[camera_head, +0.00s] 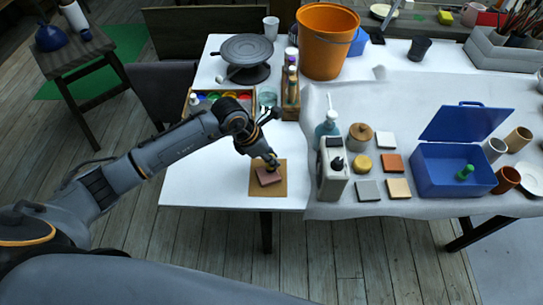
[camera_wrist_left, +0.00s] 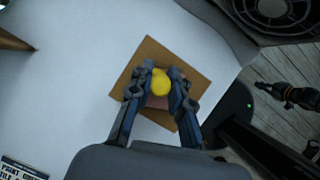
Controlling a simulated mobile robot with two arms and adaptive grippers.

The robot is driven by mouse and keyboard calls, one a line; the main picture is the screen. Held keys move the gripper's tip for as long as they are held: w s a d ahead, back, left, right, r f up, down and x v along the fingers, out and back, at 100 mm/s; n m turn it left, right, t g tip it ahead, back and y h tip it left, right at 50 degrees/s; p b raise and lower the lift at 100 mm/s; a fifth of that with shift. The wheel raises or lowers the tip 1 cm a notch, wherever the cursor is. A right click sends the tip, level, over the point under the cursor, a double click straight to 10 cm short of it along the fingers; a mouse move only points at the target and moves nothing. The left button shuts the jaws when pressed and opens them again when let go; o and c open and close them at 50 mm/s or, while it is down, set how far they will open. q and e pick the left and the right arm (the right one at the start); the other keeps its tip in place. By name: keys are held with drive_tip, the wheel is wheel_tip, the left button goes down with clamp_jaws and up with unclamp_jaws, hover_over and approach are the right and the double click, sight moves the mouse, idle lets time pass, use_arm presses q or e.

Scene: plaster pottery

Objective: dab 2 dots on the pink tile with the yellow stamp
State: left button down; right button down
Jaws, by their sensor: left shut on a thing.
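The pink tile (camera_head: 267,178) lies on a brown square mat (camera_head: 282,190) near the front edge of the white table. My left gripper (camera_head: 271,161) is right over the tile, pointing down. In the left wrist view, the gripper (camera_wrist_left: 159,80) is shut on the yellow stamp (camera_wrist_left: 160,82), whose round yellow top shows between the fingers. Part of the pink tile (camera_wrist_left: 157,102) shows beneath it, and the mat (camera_wrist_left: 150,50) around it. The stamp's lower end is hidden, so I cannot tell whether it touches the tile. No dots can be made out.
A paint box (camera_head: 222,98) and a wooden bottle rack (camera_head: 290,112) stand behind the mat. To the right are a pump bottle (camera_head: 327,128), a pale device (camera_head: 332,180), several small tiles (camera_head: 398,188) and an open blue box (camera_head: 440,180).

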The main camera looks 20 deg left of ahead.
use_arm(q)
drive_tip(key=shift+r+p, duration=1.4)
drive_tip(key=shift+r, duration=0.9)
